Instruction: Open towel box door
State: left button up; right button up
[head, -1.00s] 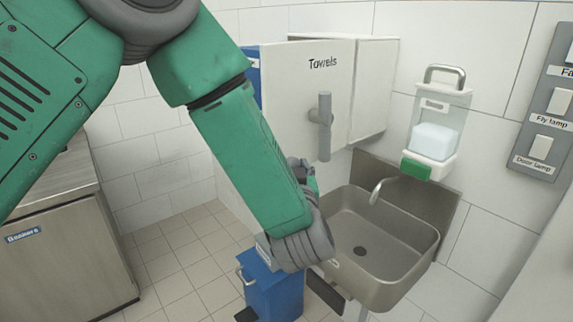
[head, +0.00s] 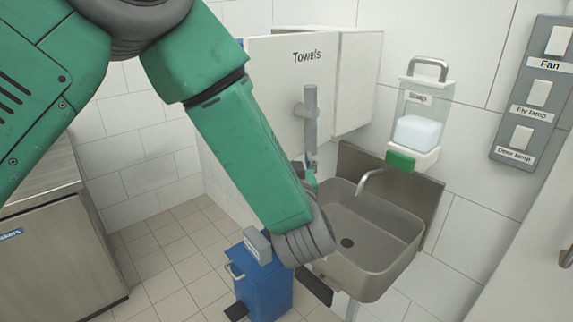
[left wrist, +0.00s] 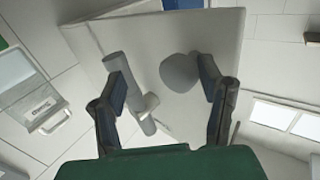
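The towel box door (head: 275,75) is a white panel marked "Towels" in the head view. Its face seems to stand slightly off the box (head: 360,85); I cannot tell how far. A grey upright bar handle (head: 311,115) is on the door. My left gripper (head: 310,165) is just below the handle, partly hidden by my wrist. In the left wrist view, my left gripper (left wrist: 158,68) has its fingers spread. The handle (left wrist: 125,75) lies close to the left finger, partly behind it; contact is unclear. A rounded grey shape (left wrist: 180,72) shows between the fingers. My right gripper is not in view.
A steel sink (head: 370,245) with a tap is below the box. A soap dispenser (head: 417,120) and a switch panel (head: 535,95) are on the wall to the right. A blue bin (head: 265,285) stands on the floor. A steel cabinet (head: 55,260) is at the left.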

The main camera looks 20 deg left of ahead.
pick_arm(q)
jog(key=shift+s+d, duration=0.1)
jog(key=shift+s, duration=0.15)
jog(key=shift+f, duration=0.15)
dwell(0.4)
jog(key=shift+s, duration=0.1)
jog(key=v, duration=1.1)
jog(key=shift+s, duration=0.35)
jog(key=s+a+f+m+g+h+b, duration=0.2)
jog(key=a+f+g+h, duration=0.1)
jog(key=f, duration=1)
jog(key=s+a+f+m+g+h+b, duration=0.2)
jog(key=a+f+g+h+b, duration=0.1)
jog(key=f, duration=1.1)
jog(key=s+a+f+g+b, duration=0.1)
jog(key=s+a+f+g, duration=0.2)
jog(key=s+f, duration=0.2)
jog(key=s+a+f+g+b, duration=0.1)
jog(key=s+a+f+g, duration=0.2)
jog(key=s, duration=0.6)
jog(key=s+a+f+m+g+h+b, duration=0.1)
jog(key=s+a+f+g, duration=0.3)
jog(key=s+f, duration=0.4)
